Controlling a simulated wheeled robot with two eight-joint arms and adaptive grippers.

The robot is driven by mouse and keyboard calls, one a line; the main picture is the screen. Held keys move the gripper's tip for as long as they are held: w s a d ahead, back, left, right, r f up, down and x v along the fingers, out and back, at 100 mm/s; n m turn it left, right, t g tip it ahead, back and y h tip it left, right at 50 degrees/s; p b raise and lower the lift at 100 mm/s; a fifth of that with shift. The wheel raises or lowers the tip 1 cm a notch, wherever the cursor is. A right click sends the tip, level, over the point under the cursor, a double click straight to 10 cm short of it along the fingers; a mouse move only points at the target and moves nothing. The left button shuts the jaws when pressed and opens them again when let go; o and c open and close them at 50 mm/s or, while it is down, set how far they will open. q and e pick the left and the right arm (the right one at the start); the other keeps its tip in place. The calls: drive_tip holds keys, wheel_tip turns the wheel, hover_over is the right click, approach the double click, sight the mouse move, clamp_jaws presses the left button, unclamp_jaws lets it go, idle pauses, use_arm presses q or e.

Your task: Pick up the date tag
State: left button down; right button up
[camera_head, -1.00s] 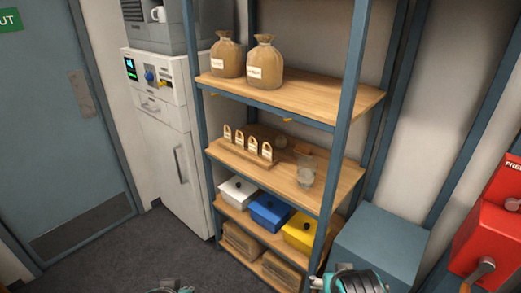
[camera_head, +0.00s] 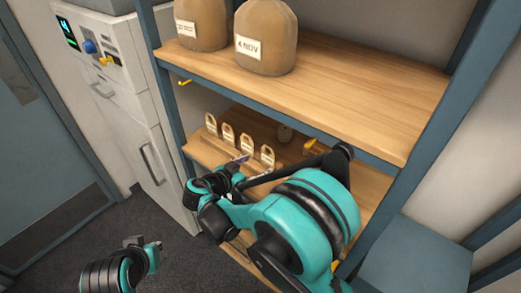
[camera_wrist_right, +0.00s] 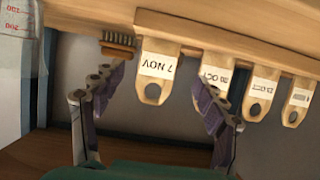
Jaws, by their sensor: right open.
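In the head view the end tag (camera_head: 268,156) is nearest my right gripper (camera_head: 238,164). In the wrist view my right gripper (camera_wrist_right: 160,88) is open, its fingers on either side of the 7 NOV tag; contact cannot be told. My left arm shows at lower left in the head view; its jaws cannot be made out.
Two brown sacks (camera_head: 266,38) stand on the upper shelf (camera_head: 340,90), whose edge overhangs the tags. A clear container with red marks (camera_wrist_right: 18,60) and a small brush-like object (camera_wrist_right: 118,41) lie beside the tags. Dark floor (camera_head: 190,265) is open at lower left.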

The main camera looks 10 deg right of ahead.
sight(267, 160)
drive_tip(key=shift+w+d+f, duration=0.15)
drive_tip(key=shift+d+f, duration=0.05)
drive_tip(key=shift+d, duration=0.25)
drive_tip(key=shift+w+d+f, duration=0.15)
drive_tip(key=shift+d, duration=0.25)
drive_tip(key=b+x, duration=0.2)
drive_tip(key=x, duration=0.2)
drive_tip(key=shift+w+d+f, duration=0.1)
drive_tip(key=shift+w+f, duration=0.05)
drive_tip(key=shift+w, duration=0.1)
drive_tip(key=shift+w+d, duration=0.3)
drive_tip(key=shift+d, duration=0.05)
drive_tip(key=shift+a, duration=0.1)
drive_tip(key=shift+c, duration=1.2)
drive_tip(key=c, duration=0.7)
